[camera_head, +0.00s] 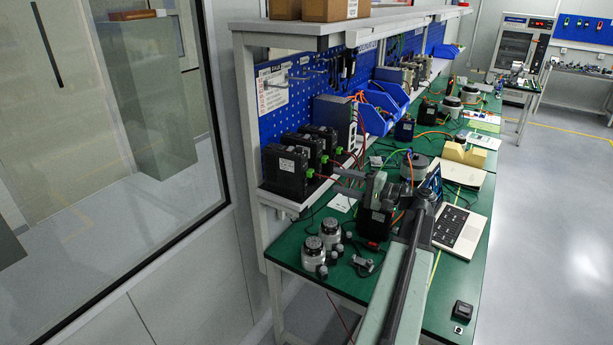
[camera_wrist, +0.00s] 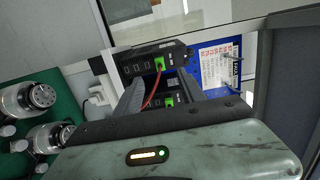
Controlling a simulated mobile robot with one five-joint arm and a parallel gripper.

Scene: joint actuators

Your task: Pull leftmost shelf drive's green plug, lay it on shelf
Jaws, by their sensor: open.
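The leftmost drive (camera_head: 286,172) is a black box standing at the near end of the shelf, with a green plug (camera_head: 310,173) on its front and a red wire. In the wrist view this drive (camera_wrist: 135,64) appears at the top, its green plug (camera_wrist: 159,64) seated in its face and the red wire hanging from it. A second drive's green plug (camera_wrist: 169,100) shows below it. My gripper (camera_head: 346,181) is open in front of the drives, apart from the leftmost plug. Its body hides part of the second drive.
The white shelf (camera_head: 277,200) has a bare strip in front of the drives. Round motors (camera_head: 313,252), a laptop (camera_head: 461,228) and other parts stand on the green bench (camera_head: 350,285) below. A blue pegboard (camera_head: 270,128) backs the shelf.

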